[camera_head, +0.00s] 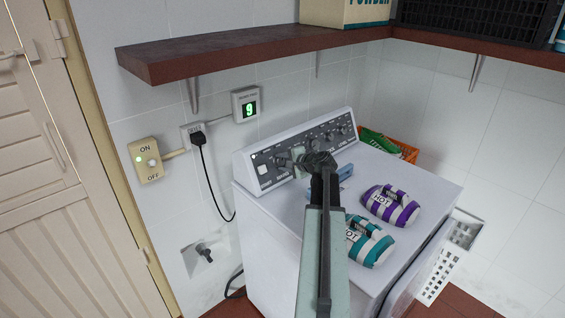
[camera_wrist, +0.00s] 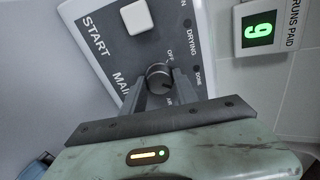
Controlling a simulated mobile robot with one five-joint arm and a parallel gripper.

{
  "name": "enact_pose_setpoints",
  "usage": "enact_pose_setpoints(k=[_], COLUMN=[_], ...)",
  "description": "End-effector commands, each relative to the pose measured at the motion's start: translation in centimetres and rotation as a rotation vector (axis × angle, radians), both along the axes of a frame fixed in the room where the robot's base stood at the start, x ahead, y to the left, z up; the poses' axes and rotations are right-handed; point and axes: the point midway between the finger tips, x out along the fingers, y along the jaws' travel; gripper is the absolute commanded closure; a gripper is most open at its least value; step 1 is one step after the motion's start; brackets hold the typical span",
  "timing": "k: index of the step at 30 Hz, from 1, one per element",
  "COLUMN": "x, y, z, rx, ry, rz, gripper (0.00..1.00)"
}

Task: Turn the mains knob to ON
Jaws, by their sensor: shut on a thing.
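The mains knob (camera_wrist: 158,74) is a small dark round knob on the grey control panel. In the wrist view it sits between the two fingers of my gripper (camera_wrist: 163,90), which is shut on it. The partly covered "MAIN" label is to its left and "OFF" is above it. Lettering below the knob is partly hidden by a finger, and its exact pointer angle is hard to tell. In the head view my gripper (camera_head: 300,157) is at the left part of the panel (camera_head: 329,134), and the arm and gripper hide the knob.
Left of the knob is a white square START button (camera_wrist: 87,22). The counter (camera_head: 246,104) reads 9. A teal-striped bottle (camera_head: 370,243) and a purple-striped bottle (camera_head: 390,207) lie on the machine top. A shelf (camera_head: 220,55) overhangs behind.

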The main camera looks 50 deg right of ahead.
Motion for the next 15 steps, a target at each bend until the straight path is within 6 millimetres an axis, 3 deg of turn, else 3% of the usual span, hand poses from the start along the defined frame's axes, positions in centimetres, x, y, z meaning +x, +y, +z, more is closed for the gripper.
enact_pose_setpoints(k=[15], x=[-0.04], y=[0.08], z=[-0.09], rx=[0.094], ry=[-0.004], rz=[-0.041], gripper=[1.0])
